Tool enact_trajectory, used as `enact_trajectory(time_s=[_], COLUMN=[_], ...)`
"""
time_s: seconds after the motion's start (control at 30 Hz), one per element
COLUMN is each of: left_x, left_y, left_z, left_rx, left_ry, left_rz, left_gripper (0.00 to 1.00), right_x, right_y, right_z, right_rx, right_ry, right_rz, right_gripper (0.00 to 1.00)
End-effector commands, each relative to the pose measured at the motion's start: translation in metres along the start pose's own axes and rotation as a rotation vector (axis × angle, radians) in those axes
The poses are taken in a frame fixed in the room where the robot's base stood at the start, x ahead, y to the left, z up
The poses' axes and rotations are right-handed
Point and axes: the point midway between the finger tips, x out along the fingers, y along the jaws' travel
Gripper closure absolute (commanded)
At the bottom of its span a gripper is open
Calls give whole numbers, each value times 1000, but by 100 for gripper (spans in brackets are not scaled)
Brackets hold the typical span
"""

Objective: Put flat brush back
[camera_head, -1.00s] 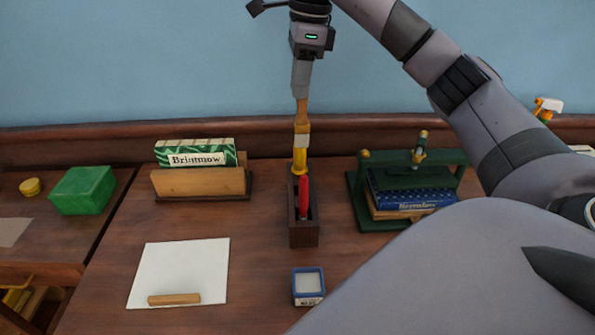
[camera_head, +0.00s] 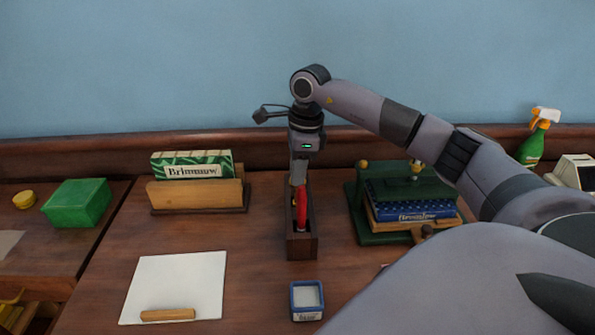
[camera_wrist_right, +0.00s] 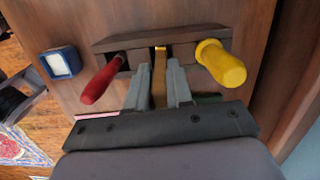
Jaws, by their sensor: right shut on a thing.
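The flat brush (camera_wrist_right: 159,78) has a tan handle, held upright between the fingers of my right gripper (camera_head: 298,178). That gripper is shut on it, as the right wrist view also shows (camera_wrist_right: 158,98). The dark wooden holder (camera_head: 302,246) stands directly below on the desk. The brush's lower end is at the holder's middle slot, between a red-handled tool (camera_wrist_right: 103,80) and a yellow-handled tool (camera_wrist_right: 222,65). How deep it sits is hidden. In the head view the gripper and red handle cover most of the brush. My left gripper is out of view.
A wooden stand with a green book (camera_head: 192,165) is at left. A green press with books (camera_head: 412,210) is close at right. The desk between paper and holder is clear.

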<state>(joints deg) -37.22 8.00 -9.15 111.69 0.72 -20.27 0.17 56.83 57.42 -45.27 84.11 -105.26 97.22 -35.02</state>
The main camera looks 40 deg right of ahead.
Motion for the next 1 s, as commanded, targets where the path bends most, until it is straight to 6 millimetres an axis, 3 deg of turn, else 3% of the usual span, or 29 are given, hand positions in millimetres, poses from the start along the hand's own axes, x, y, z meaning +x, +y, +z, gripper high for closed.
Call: enact_trajectory(time_s=[0.47,0.5,0.53,0.83,1.0], left_x=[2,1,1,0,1], left_y=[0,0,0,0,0], left_z=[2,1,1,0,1], left_rx=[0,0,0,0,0], left_ry=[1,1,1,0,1], left_rz=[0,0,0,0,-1], left_gripper=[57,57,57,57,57], right_x=[12,10,10,9,-4], right_y=[0,0,0,0,-1], right_z=[-1,-1,-1,-1,0], right_rx=[0,0,0,0,0], right_ry=[0,0,0,0,-3], right_rz=[0,-1,-1,-1,-4], right_gripper=[100,66,57,54,54])
